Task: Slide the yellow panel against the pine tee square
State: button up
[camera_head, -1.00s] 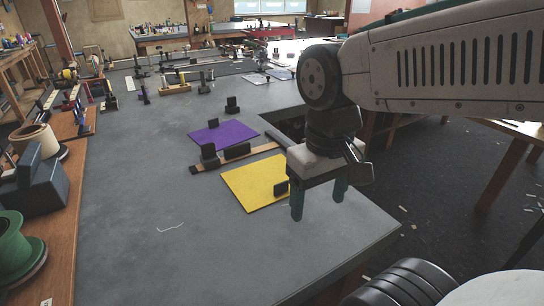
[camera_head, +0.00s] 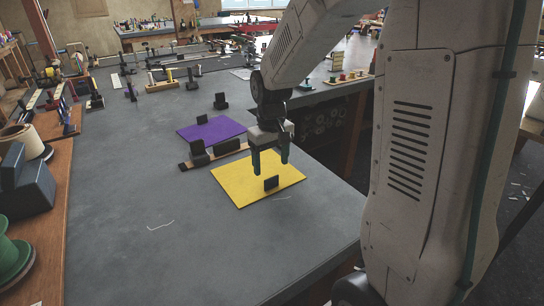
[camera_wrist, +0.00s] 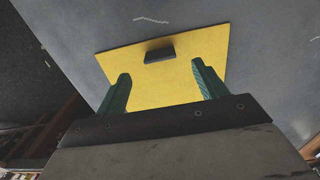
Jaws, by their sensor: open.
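The yellow panel (camera_head: 237,187) lies flat on the grey table, with a small dark block (camera_head: 271,183) standing on it near its front right edge. The pine tee square (camera_head: 228,153) lies just behind the panel, with dark blocks on it; any gap between them is hard to judge. My gripper (camera_head: 270,169) is open and empty above the right part of the panel, its green fingers pointing down. In the wrist view the yellow panel (camera_wrist: 160,86) lies beyond the spread fingers (camera_wrist: 160,88), and the dark block (camera_wrist: 160,53) shows between and past them.
A purple panel (camera_head: 212,130) lies behind the tee square, with a dark block (camera_head: 220,101) standing farther back. A wooden bench (camera_head: 50,230) with spools runs along the left side.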

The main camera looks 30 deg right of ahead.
aim_at(271, 178)
notch_tip(271, 178, down, 6)
jog(key=shift+f, duration=0.1)
dwell(0.4)
jog(key=c, duration=1.1)
